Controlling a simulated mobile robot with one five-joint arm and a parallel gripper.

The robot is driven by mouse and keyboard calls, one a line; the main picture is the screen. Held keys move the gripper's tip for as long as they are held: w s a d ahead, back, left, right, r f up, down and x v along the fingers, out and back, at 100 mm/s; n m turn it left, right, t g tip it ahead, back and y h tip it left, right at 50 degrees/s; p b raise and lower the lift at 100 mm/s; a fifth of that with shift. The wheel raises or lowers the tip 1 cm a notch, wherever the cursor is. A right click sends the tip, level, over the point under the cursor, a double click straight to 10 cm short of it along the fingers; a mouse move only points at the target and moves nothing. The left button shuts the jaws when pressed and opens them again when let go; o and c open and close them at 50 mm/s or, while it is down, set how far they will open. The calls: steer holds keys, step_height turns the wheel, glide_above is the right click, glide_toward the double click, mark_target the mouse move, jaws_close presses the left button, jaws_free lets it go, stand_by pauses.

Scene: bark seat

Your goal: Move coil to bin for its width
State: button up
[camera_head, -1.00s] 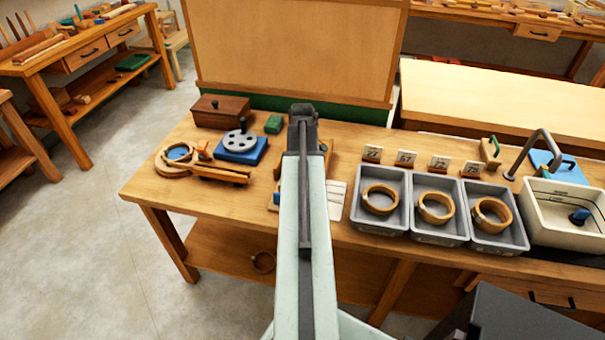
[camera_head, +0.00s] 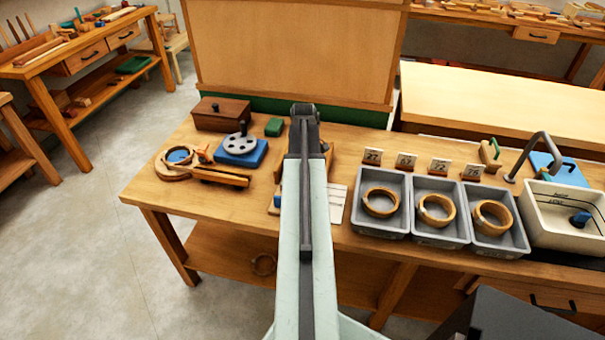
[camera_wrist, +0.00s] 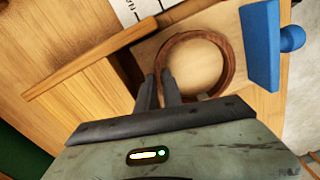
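A brown coil (camera_wrist: 228,65) lies on a light wooden fixture in the wrist view, with a blue block (camera_wrist: 262,45) beside it. My gripper (camera_wrist: 160,92) has its two fingers at the coil's near left rim, with a narrow gap between them. Whether they touch or grip the rim is unclear. In the head view my arm hides most of this fixture and the coil. Three grey bins, left (camera_head: 366,228), middle (camera_head: 428,238) and right (camera_head: 492,248), each hold a wooden coil. Small number cards (camera_head: 406,160) stand behind them.
A white tub (camera_head: 560,230) with a bent grey handle stands right of the bins. Left of my arm are a brown box (camera_head: 220,113), a blue base with a grey disc (camera_head: 242,152) and a round wooden jig (camera_head: 172,160). A tall board rises behind the bench.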

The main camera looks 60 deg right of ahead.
steer(key=o, duration=0.4)
steer(key=shift+o, duration=0.2)
step_height(320, 180, up, 8)
steer(key=p, duration=0.8)
steer(key=shift+f, duration=0.1)
steer(key=shift+w, duration=0.1)
